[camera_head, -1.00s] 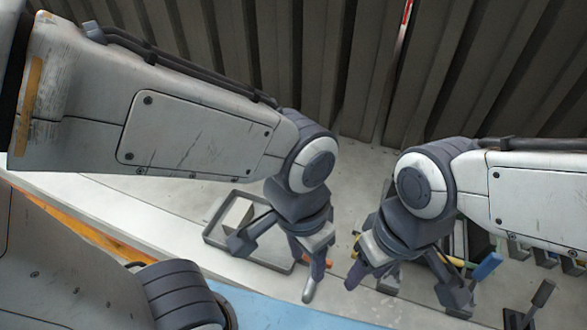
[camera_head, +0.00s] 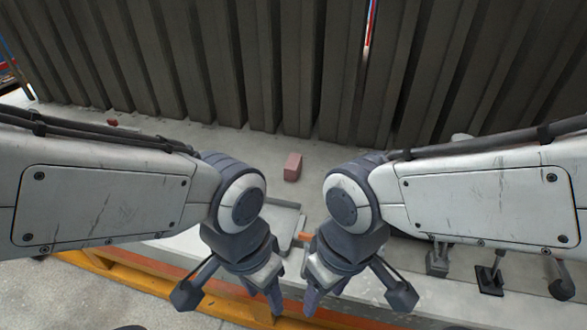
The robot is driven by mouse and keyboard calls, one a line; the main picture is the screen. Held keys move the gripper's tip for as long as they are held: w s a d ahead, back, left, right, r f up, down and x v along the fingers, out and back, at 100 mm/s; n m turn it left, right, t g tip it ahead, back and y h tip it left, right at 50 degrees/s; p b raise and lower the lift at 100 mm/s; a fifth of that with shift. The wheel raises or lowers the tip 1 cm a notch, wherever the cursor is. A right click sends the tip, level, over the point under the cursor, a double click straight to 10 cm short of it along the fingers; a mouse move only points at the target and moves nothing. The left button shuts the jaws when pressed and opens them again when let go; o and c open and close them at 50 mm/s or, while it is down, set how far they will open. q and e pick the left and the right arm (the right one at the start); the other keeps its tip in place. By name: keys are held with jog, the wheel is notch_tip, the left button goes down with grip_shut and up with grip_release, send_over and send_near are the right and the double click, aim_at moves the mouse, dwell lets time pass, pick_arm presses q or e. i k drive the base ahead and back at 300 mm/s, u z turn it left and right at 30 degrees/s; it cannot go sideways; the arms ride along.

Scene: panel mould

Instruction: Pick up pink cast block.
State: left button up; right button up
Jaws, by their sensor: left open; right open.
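A pink block (camera_head: 293,167) lies on the grey concrete surface near the dark ribbed wall, a little above the middle of the head view. My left gripper (camera_head: 231,293) is open and empty, below and to the left of the block in the picture. My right gripper (camera_head: 356,294) is open and empty, below and to the right of it. Both grippers are well apart from the block, and nothing covers it.
A grey tray (camera_head: 298,208) is partly hidden behind my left wrist. A small orange piece (camera_head: 305,237) shows between the wrists. Dark-based tools (camera_head: 490,278) stand at right. A small reddish piece (camera_head: 112,122) lies far left. Orange beams (camera_head: 100,262) run along the front.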

aim_at(292, 170)
jog(key=u, duration=0.35)
jog(key=k, duration=0.5)
jog(key=u, duration=1.1)
jog(key=i, duration=0.8)
jog(key=z, duration=0.8)
jog(key=i, duration=0.7)
jog(key=z, duration=0.75)
